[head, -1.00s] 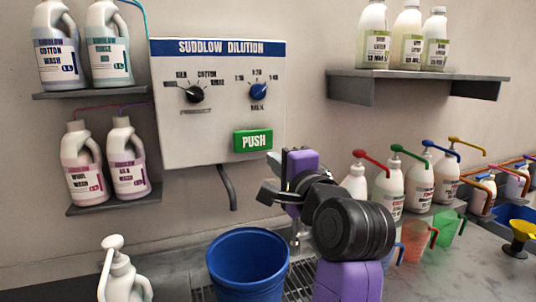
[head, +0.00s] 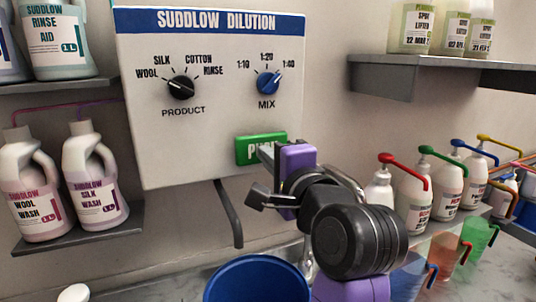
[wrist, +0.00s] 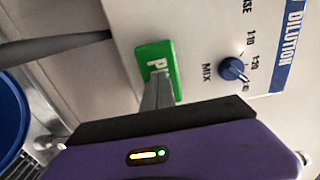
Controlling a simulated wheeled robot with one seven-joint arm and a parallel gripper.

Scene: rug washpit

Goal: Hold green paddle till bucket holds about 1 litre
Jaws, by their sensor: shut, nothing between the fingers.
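The green paddle (head: 250,148), marked PUSH, is on the lower right of the white dilution panel (head: 160,130). My gripper (head: 266,156) is shut and empty, its fingertips in front of the paddle and hiding part of its lettering. In the wrist view the closed fingers (wrist: 160,78) overlap the green paddle (wrist: 153,56); I cannot tell whether they press it. The blue bucket (head: 225,280) stands below the grey spout (head: 229,212), its lower part out of frame. It also shows at the wrist view's left edge (wrist: 10,112). No liquid shows in it or from the spout.
The black product knob (head: 181,88) and blue mix knob (head: 268,83) sit above the paddle. Bottles stand on shelves at left (head: 95,238) and upper right (head: 440,62). Pump bottles (head: 415,200) and coloured jugs (head: 442,250) line the right counter.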

